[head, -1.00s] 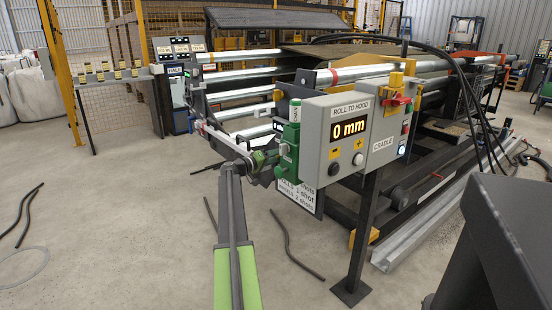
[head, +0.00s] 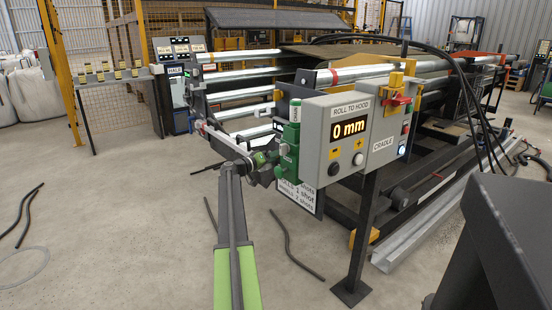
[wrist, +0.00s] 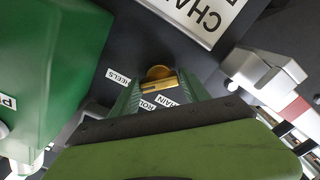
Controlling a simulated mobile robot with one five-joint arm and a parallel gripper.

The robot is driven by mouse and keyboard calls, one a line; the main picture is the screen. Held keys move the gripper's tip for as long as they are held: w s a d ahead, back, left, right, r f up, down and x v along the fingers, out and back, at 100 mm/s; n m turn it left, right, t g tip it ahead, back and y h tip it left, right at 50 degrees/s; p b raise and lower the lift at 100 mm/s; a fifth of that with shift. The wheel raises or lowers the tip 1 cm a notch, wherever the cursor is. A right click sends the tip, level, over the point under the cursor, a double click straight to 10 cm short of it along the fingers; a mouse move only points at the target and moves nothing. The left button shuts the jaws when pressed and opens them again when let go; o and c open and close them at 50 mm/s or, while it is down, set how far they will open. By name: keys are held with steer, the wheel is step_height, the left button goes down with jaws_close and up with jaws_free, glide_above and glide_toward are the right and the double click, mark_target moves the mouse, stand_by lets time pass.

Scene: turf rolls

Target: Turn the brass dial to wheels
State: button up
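The brass dial (wrist: 158,74) shows in the wrist view on a dark panel, a round knob with a raised bar lying nearly level in the picture. Small white labels surround it: one reading "HEELS" (wrist: 118,76) at its left, its first letter unclear, and partly covered "ROL" and "AIN" labels below. My gripper (wrist: 160,96) has its green fingers apart, one at each side of the dial's lower part; I cannot tell whether they touch it. In the head view my gripper (head: 272,157) is at the green box, and the dial is hidden.
The green chain box (head: 290,140) stands close beside my gripper, left of the grey control box (head: 340,175) showing "0 mm". A white instruction sign (head: 300,195) hangs below. The floor (head: 130,220) at left is mostly clear, with loose dark hoses.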

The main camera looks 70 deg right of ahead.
steer(key=o, duration=0.4)
steer(key=shift+c, duration=0.2)
steer(key=v, duration=1.7)
steer(key=shift+a, duration=0.25)
steer(key=shift+f, duration=0.1)
